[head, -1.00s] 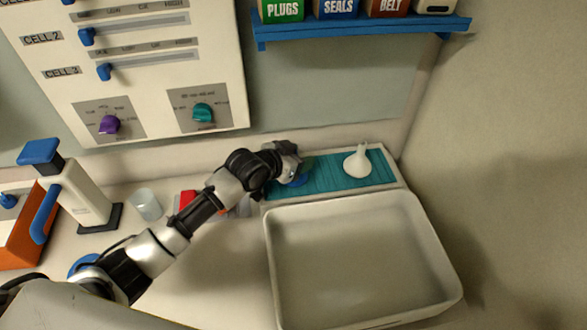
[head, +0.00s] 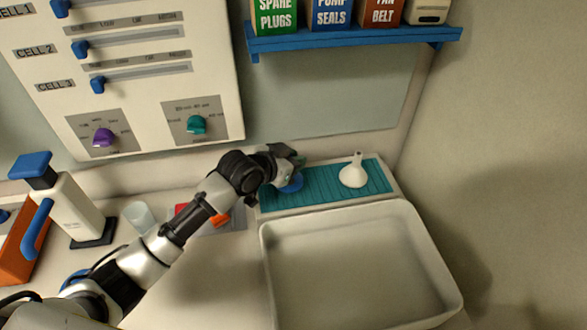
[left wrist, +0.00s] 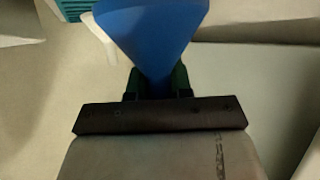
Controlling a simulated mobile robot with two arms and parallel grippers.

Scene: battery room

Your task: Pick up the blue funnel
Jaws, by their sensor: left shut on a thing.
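The blue funnel (head: 291,184) shows at the left part of the teal ribbed mat (head: 325,190), partly hidden by my left gripper (head: 290,160). In the left wrist view the blue funnel (left wrist: 150,35) fills the top middle, its narrow part between the fingers of my left gripper (left wrist: 157,82). The left gripper is shut on that narrow part. I cannot tell clearly whether the funnel's rim is clear of the mat. My right gripper is not in view.
A white funnel (head: 352,172) stands on the mat to the right. A large white basin (head: 268,255) lies in front. A blue shelf (head: 355,38) with boxes and a panel with knobs (head: 215,90) are above. A clear cup (head: 139,217) stands at left.

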